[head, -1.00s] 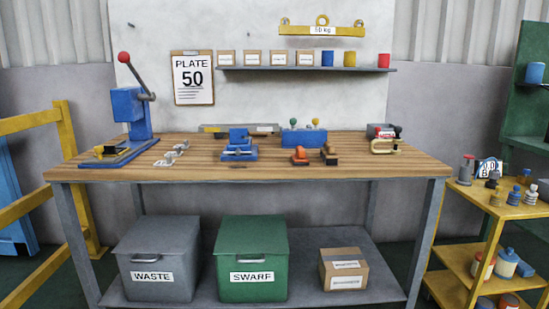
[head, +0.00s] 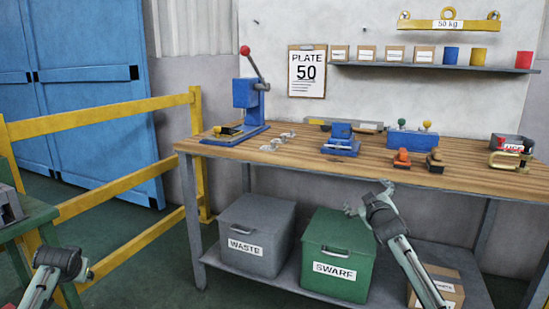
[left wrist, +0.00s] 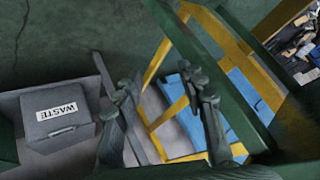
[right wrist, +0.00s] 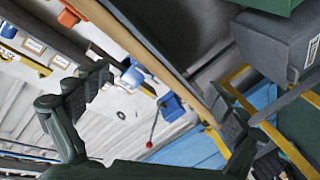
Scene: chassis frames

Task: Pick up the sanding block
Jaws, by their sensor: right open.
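Two small hand blocks lie side by side on the front right of the wooden bench (head: 290,160). One is an orange block (head: 401,158) with a dark underside; the other is a brown block (head: 435,163) with a knob on top. I cannot tell for certain which is the sanding block. My right gripper (head: 368,200) is open and empty, in front of the bench edge and left of the blocks. It also shows open in the right wrist view (right wrist: 165,105). My left gripper is open and empty in the left wrist view (left wrist: 162,92), far from the blocks.
The bench also holds a blue lever press (head: 250,100), a blue vise (head: 341,140), a blue holder (head: 411,139) and a clamp (head: 508,160). Below are a waste bin (head: 257,235) and a swarf bin (head: 338,262). A yellow railing (head: 110,116) stands left.

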